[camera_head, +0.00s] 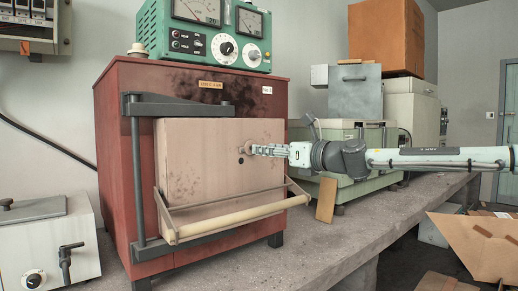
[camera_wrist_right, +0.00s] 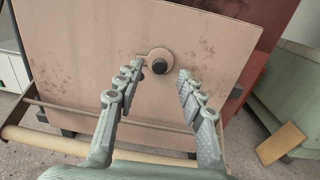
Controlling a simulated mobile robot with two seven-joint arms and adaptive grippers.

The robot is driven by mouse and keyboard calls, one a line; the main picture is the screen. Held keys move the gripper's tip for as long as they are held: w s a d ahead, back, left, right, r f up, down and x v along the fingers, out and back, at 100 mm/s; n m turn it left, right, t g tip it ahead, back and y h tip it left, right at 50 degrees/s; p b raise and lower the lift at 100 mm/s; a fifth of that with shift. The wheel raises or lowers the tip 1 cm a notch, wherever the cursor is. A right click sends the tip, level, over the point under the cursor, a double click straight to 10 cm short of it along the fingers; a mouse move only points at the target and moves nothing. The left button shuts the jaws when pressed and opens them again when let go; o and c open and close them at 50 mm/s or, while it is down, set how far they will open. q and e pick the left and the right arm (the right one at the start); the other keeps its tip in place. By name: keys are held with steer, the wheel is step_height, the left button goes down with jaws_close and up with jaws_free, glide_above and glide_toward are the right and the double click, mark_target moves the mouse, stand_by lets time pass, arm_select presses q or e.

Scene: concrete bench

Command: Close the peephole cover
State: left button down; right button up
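The peephole cover shows in the right wrist view as a small round pale plate (camera_wrist_right: 153,54) with a dark round knob or hole (camera_wrist_right: 160,66) on it. It is on the pinkish-beige door (camera_head: 200,150) of the red furnace. In the head view my right gripper (camera_head: 254,149) reaches in from the right and hides part of the peephole area. A small dark spot (camera_head: 241,160) shows just left of and below the fingertips. In the wrist view my right gripper (camera_wrist_right: 160,70) is open, its fingers on either side of the dark round part, holding nothing. Contact cannot be told. My left gripper is out of view.
A handle bar (camera_head: 235,217) juts out low across the door front. A dark hinge arm and post (camera_head: 137,180) stand at its left. A brown block (camera_head: 326,200) leans on the bench at right. The bench front (camera_head: 300,255) is clear.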

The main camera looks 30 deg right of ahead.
mark_target(251, 149)
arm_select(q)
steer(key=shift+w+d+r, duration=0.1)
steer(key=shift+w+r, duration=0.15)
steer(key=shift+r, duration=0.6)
arm_select(e)
steer(key=w, duration=0.3)
steer(key=shift+w+a, duration=0.25)
steer(key=shift+w, duration=0.15)
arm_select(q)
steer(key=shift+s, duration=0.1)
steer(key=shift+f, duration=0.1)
arm_select(e)
jaws_close()
